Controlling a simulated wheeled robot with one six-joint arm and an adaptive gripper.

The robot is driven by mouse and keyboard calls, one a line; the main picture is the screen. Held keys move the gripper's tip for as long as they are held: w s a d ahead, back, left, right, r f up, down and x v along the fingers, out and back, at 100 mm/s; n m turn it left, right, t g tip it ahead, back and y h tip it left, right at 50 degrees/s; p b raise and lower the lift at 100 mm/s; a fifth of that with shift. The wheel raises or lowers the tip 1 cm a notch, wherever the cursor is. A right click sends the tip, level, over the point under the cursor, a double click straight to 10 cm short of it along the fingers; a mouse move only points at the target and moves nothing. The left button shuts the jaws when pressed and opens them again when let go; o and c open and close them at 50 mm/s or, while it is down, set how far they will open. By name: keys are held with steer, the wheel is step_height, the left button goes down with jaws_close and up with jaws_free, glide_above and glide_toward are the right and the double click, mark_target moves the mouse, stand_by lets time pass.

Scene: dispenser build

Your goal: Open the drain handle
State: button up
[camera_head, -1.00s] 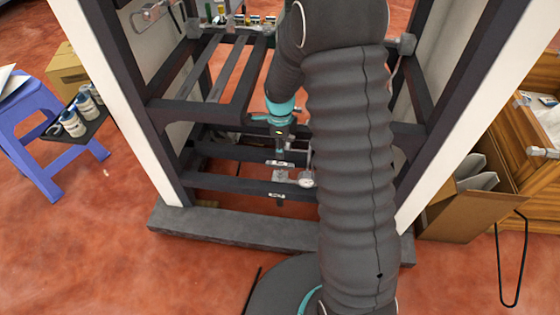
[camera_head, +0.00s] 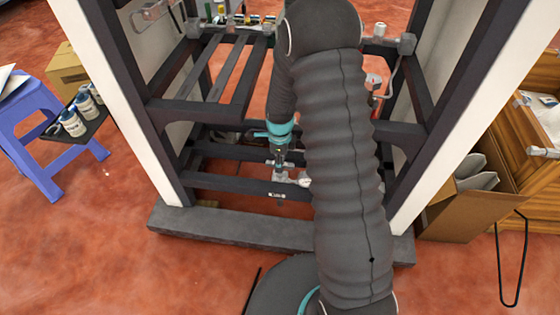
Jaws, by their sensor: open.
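My gripper (camera_head: 279,165) hangs from my dark, sleeved arm, inside the dark metal frame (camera_head: 195,112). It points down at the lower front crossbar (camera_head: 235,184). Its jaws are open, but the fingers look small from here. A silver fitting (camera_head: 281,176) is right at or just under the fingertips; I cannot tell whether they touch. A pale round part (camera_head: 304,178) sits just right of it, partly hidden by my arm. I cannot make out which of these small parts is the drain handle.
White upright panels (camera_head: 108,80) flank the frame, and a grey base slab (camera_head: 230,228) lies in front. A blue stool (camera_head: 35,125) and a dark tray with cans (camera_head: 78,122) are at left. A cardboard box (camera_head: 455,215) and wooden drawers (camera_head: 520,140) are at right.

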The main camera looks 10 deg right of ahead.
jaws_close()
steer(key=n+b, duration=0.1)
steer(key=n, duration=0.3)
steer(key=shift+f+b, duration=0.1)
steer(key=shift+b, duration=0.25)
steer(key=n+b, duration=0.1)
steer(key=n, duration=0.4)
steer(key=n+b, duration=0.1)
steer(key=n, duration=0.3)
steer(key=shift+n, duration=0.3)
steer(key=shift+n+b, duration=0.3)
steer(key=shift+n, duration=1.8)
